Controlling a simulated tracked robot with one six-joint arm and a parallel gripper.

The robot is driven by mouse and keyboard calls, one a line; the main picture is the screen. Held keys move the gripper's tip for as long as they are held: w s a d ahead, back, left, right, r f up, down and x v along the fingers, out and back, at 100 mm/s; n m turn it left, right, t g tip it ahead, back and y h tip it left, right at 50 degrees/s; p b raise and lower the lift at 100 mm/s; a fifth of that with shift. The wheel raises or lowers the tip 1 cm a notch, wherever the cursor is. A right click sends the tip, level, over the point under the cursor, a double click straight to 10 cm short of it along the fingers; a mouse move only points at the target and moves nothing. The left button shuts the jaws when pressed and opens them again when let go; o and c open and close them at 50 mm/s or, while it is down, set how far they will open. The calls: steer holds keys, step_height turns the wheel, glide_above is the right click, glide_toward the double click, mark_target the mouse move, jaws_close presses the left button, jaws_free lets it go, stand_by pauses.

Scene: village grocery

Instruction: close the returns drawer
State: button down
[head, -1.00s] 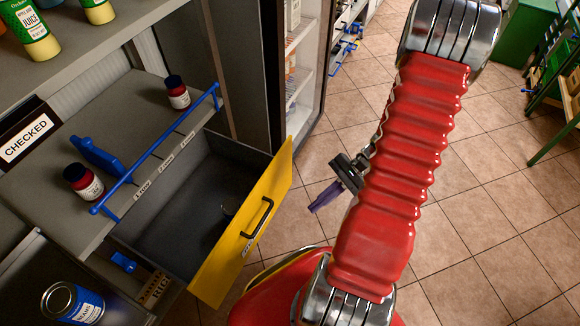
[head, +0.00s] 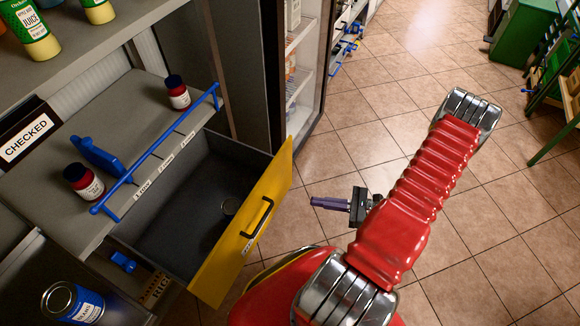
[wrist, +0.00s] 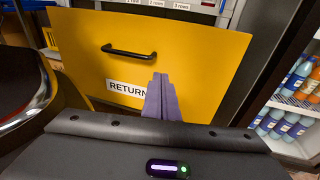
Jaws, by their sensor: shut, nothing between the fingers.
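The returns drawer stands pulled out below the shelf, with a yellow front (head: 245,225) and a black bar handle (head: 258,217). In the wrist view its front (wrist: 210,55) faces me, with the handle (wrist: 129,50) at upper left and a label partly hidden behind my fingers. My gripper (head: 316,202), with purple fingers, is shut and empty. It is to the right of the drawer front, apart from it in the head view. In the wrist view the fingers (wrist: 161,82) point at the front's middle.
A shelf with a blue rail (head: 160,155) above the drawer holds two red jars (head: 83,181) and a blue object (head: 97,156). A blue can (head: 72,302) stands at lower left. A shelf cabinet (head: 300,70) is behind.

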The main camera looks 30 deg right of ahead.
mark_target(281, 163)
steer(key=w+d+r+m+t+h, duration=0.2)
steer(key=w+d+t, duration=0.1)
steer(key=w+d, duration=0.1)
steer(key=shift+d+t, duration=0.3)
steer(key=shift+d, duration=0.6)
steer(key=shift+a, duration=0.1)
steer(key=x, duration=1.3)
steer(key=shift+w+f, duration=0.1)
steer(key=shift+w, duration=0.05)
steer(key=shift+w+a, duration=0.1)
steer(key=shift+w, duration=0.2)
steer(key=shift+w, duration=0.1)
